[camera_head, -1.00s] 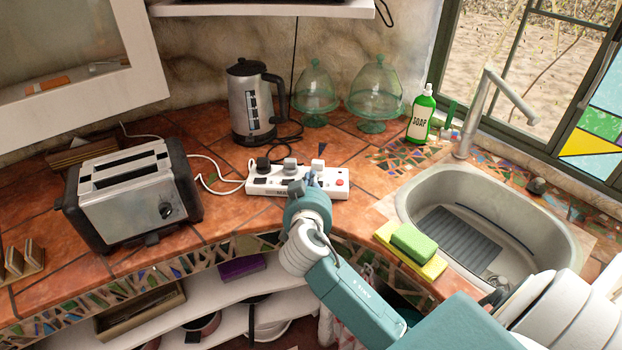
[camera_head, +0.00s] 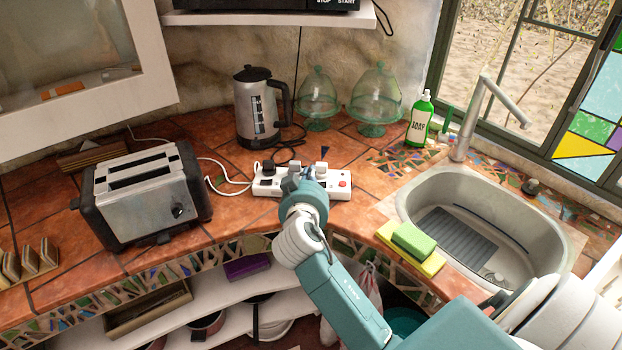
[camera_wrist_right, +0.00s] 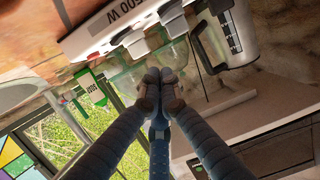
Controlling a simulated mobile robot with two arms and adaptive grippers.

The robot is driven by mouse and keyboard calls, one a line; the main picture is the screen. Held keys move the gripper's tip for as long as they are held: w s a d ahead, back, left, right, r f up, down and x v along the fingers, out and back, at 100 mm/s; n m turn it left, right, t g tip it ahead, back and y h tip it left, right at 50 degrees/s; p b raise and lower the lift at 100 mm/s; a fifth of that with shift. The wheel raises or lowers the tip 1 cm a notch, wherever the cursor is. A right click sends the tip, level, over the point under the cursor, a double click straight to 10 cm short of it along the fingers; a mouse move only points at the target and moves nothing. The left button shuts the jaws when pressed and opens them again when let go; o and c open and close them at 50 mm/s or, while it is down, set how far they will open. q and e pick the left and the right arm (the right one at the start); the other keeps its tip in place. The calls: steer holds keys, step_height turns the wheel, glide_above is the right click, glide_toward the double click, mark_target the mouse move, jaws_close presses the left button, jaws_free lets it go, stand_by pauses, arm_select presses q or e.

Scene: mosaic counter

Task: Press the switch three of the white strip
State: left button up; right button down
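The white strip (camera_head: 333,184) lies on the tiled counter in the head view, with dark and grey plugs on its back edge and a red button at its right end. It also shows in the wrist view (camera_wrist_right: 90,38), at the top. My right gripper (camera_head: 293,182) is at the front of the strip's middle and hides part of it, including some of its switches. In the wrist view my right gripper (camera_wrist_right: 160,88) has its fingertips together with nothing between them, close to the strip. I cannot tell whether they touch a switch. My left gripper is not in view.
A toaster (camera_head: 145,200) stands left of the strip and a kettle (camera_head: 257,110) behind it. Glass domes (camera_head: 376,95) and a green soap bottle (camera_head: 419,120) stand at the back right. A sponge (camera_head: 413,239) lies by the sink (camera_head: 415,190).

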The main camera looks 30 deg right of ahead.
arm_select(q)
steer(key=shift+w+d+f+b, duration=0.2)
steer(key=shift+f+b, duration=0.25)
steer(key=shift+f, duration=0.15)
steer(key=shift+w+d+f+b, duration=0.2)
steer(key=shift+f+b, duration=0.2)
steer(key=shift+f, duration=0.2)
arm_select(e)
steer(key=v, duration=0.7)
steer(key=shift+s+f, duration=0.2)
steer(key=shift+f, duration=0.05)
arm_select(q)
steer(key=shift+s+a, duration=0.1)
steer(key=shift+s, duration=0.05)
arm_select(e)
steer(key=shift+a, duration=0.15)
